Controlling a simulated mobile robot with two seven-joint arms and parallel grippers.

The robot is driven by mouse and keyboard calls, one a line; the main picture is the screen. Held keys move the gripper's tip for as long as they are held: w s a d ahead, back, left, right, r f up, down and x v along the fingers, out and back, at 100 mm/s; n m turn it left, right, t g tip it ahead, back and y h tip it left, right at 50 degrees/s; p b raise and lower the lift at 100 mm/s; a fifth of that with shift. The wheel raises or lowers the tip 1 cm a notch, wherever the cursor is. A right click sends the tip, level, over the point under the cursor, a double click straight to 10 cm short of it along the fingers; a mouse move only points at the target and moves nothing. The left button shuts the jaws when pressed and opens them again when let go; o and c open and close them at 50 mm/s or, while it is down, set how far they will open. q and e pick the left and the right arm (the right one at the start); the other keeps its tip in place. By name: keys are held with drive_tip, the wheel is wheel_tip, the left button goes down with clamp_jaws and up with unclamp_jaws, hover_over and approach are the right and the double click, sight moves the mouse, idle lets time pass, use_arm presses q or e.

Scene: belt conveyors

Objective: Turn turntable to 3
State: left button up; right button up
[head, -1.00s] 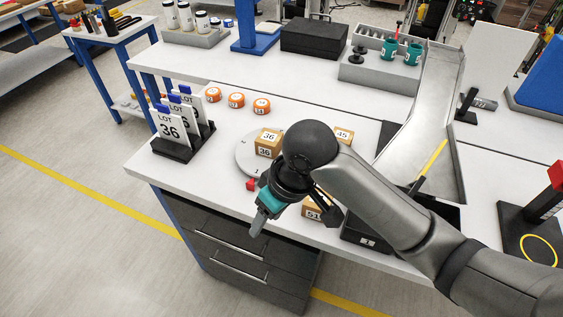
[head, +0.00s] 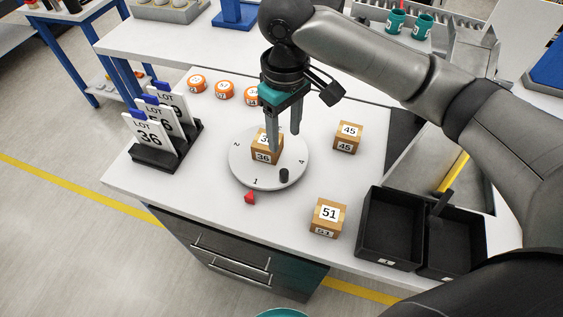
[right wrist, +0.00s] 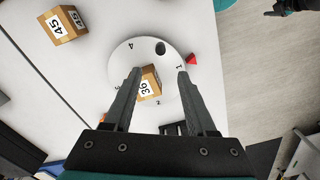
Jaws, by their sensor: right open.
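The round white turntable (head: 240,170) lies on the bench, with 1 at the front by the red pointer (head: 250,197), 2 at left and 4 at right. A box marked 36 (head: 263,157) stands on it, and a black knob (head: 284,175) rises near its front right rim. My right gripper (head: 284,141) is open, pointing down over the turntable. In the right wrist view its fingers (right wrist: 159,75) appear on either side of the 36 box (right wrist: 150,80); contact cannot be told. The knob (right wrist: 160,47) is beyond the fingertips. A dark and teal part (right wrist: 282,8), perhaps my left gripper, shows at the edge.
Boxes 45 (head: 347,137) and 51 (head: 327,217) stand right of the turntable. Black bins (head: 362,235) are at front right. Lot cards (head: 151,134) stand at left, and orange discs (head: 225,92) lie behind. The bench's front left is clear.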

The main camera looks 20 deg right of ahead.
sight(284, 172)
wheel_tip(284, 172, down, 14)
drive_tip(key=shift+s+r+b, duration=0.1)
drive_tip(key=shift+r+b, duration=0.05)
drive_tip(key=shift+b, duration=0.85)
clamp_jaws()
idle(0.7)
